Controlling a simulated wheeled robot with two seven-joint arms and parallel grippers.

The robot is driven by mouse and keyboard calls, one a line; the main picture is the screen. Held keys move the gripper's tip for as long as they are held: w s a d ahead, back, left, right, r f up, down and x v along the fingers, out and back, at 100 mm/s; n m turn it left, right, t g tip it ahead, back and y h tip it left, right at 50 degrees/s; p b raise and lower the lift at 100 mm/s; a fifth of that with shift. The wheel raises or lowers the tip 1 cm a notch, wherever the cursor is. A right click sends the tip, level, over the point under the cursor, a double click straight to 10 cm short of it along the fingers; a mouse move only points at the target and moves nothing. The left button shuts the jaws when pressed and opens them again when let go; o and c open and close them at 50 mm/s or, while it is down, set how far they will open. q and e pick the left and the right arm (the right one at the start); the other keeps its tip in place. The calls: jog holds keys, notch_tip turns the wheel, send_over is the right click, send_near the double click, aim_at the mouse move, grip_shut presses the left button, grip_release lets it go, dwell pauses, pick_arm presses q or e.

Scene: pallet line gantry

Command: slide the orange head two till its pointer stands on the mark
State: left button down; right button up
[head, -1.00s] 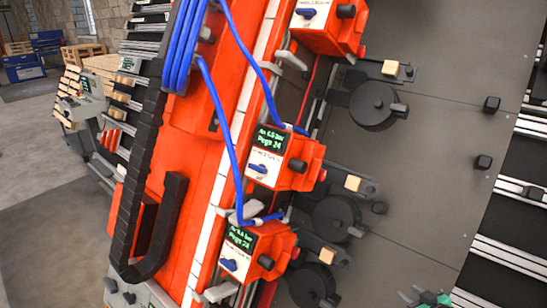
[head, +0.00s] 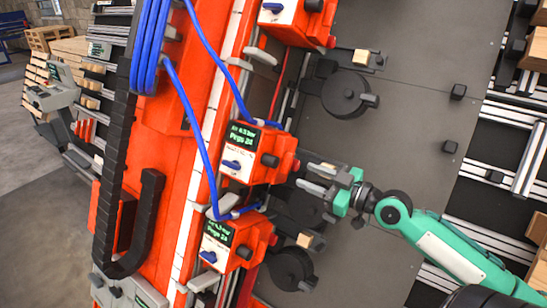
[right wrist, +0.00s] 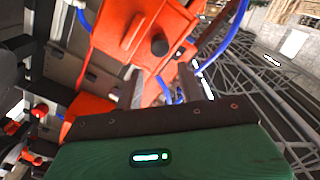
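Three orange heads sit along an orange beam in the head view: an upper one (head: 300,22), a middle one (head: 262,152) and a lower one (head: 232,242). The middle and lower ones carry dark screens with green text, blue levers and black knobs. I cannot read which is numbered two. A white scale strip (head: 209,120) runs along the beam; pointer and mark are too small to make out. My right gripper (head: 313,179) is open and empty, just right of the middle head. In the right wrist view its fingers (right wrist: 161,88) stand apart before an orange head (right wrist: 135,38). My left gripper is out of view.
Blue hoses (head: 205,130) loop down to the middle and lower heads. A black cable chain (head: 117,160) hangs left of the beam. Black discs (head: 345,95) and small blocks stand on the grey plate (head: 420,85) to the right.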

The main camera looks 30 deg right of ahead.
aim_at(277, 163)
jog(key=p+x, duration=0.5)
jog(key=x, duration=0.4)
jog(key=shift+w+r, duration=0.15)
jog(key=shift+w, duration=0.15)
jog(key=shift+p+x, duration=0.55)
jog(key=shift+x, duration=0.25)
grip_shut()
